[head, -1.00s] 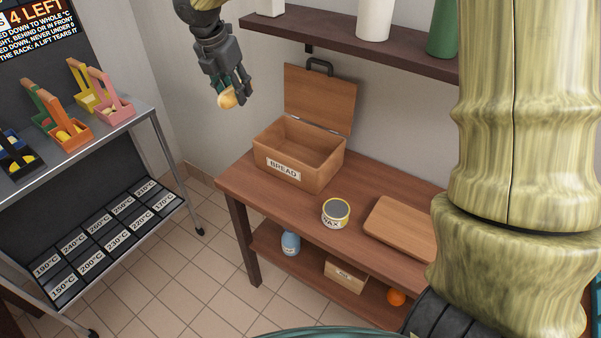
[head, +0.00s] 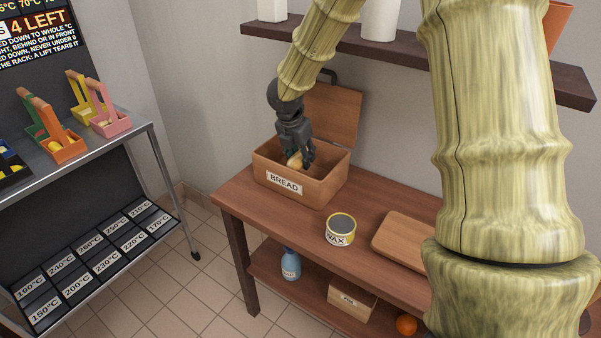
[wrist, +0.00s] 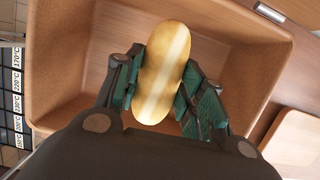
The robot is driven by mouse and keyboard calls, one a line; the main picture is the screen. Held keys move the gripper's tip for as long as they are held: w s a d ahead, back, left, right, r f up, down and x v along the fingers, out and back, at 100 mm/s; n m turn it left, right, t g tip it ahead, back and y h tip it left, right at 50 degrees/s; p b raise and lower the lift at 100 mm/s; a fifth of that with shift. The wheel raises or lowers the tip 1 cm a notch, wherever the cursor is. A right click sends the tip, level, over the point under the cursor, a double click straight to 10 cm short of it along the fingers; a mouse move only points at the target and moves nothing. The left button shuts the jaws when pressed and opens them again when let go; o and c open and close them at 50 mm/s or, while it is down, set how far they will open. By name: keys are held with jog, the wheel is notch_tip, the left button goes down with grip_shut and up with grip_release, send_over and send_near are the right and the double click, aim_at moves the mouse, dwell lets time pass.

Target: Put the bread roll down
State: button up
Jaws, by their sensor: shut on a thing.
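My gripper (head: 297,156) is shut on the bread roll (head: 294,161). The roll is golden and oblong with a pale stripe, and in the wrist view (wrist: 163,72) it lies between the green-padded fingers. The wooden bread box (head: 318,190), labelled BREAD, stands on the brown table with its lid (head: 338,112) open at the back. The gripper points down into the box opening, with the roll at about the height of the rim. The box floor (wrist: 95,55) shows bare around the roll. Whether the roll touches the floor cannot be told.
A WAX tin (head: 341,230) and a wooden board (head: 402,241) are on the table (head: 237,195) right of the box. A shelf (head: 400,58) with white containers hangs above. A metal rack (head: 150,130) with coloured carriers stands at the left.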

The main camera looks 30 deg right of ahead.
jog(key=shift+f, duration=2.75)
jog(key=shift+f, duration=0.15)
jog(key=o, duration=1.1)
jog(key=v, duration=1.2)
jog(key=shift+r, duration=0.25)
